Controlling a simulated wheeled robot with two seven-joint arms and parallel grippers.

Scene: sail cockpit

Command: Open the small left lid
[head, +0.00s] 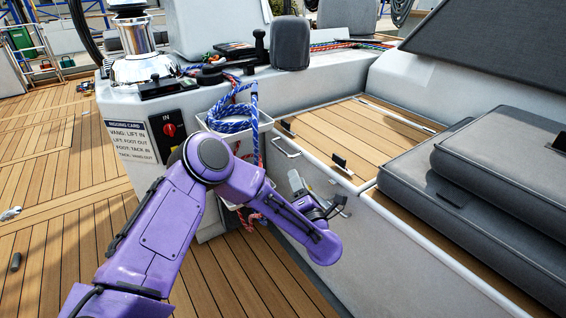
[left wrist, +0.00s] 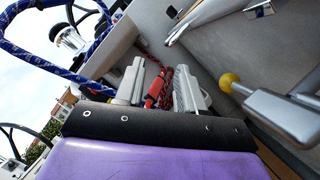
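The teak-topped lid (head: 355,135) at the left end of the side bench lies flat and looks closed. Black fittings sit on its near edge, and a metal bar handle (head: 285,147) is on the pale face near its left corner. My left gripper (head: 316,194) is below and in front of this lid, beside the pale bench wall, apart from the handle. In the left wrist view its two grey fingers (left wrist: 160,88) stand apart, with red rope visible behind the gap. Nothing is clearly held. My right gripper is not in view.
Grey cushions (head: 500,170) lie on the bench to the right. A pocket with blue rope (head: 232,118) hangs left of the lid, by a winch (head: 140,55). In the left wrist view a metal bar with a yellow ball (left wrist: 228,82) is close on the right. Teak deck (head: 50,200) is open at left.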

